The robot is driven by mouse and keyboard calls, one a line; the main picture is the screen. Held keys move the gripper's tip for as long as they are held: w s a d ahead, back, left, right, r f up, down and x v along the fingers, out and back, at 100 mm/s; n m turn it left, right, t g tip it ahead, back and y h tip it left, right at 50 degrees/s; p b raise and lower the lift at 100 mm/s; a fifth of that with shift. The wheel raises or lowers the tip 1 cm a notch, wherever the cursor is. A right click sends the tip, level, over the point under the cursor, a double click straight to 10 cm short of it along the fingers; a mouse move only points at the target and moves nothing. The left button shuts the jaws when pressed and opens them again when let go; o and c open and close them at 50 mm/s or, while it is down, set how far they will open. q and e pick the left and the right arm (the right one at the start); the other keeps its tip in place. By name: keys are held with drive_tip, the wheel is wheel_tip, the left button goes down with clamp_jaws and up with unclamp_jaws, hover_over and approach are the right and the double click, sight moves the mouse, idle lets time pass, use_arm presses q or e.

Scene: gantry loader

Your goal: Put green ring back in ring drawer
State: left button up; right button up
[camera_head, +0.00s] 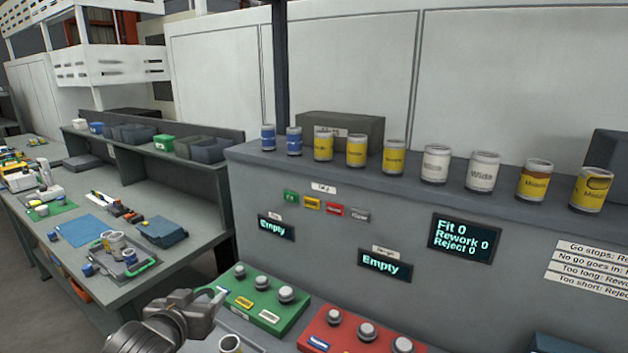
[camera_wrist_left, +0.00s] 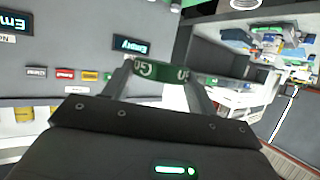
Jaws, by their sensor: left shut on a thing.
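My left gripper (camera_head: 213,297) is in the lower middle of the head view, in front of the green block. In the left wrist view, its two fingers (camera_wrist_left: 160,85) are shut on the green ring (camera_wrist_left: 158,71), a green band with white lettering that reads "GO". The gripper holds the ring up, clear of any surface I can make out. In the head view the ring is too small and covered to tell clearly. I cannot pick out the ring drawer in either view. My right gripper is not in view.
A green block (camera_head: 250,309) and a red block (camera_head: 319,342) with grey knobs stand before the grey cabinet (camera_head: 340,215). Several cans (camera_head: 436,164) line its top. A cluttered workbench (camera_head: 190,248) with bins and tools is at left.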

use_arm(q)
wheel_tip(320, 180, up, 6)
drive_tip(key=w, duration=0.1)
drive_tip(key=shift+n+y, duration=0.3)
drive_tip(key=shift+y, duration=0.2)
drive_tip(key=f, duration=0.3)
drive_tip(key=s+f, duration=0.1)
drive_tip(key=shift+d+f, duration=0.25)
drive_tip(key=shift+d, duration=0.1)
drive_tip(key=shift+s+f, duration=0.2)
drive_tip(key=shift+f, duration=0.25)
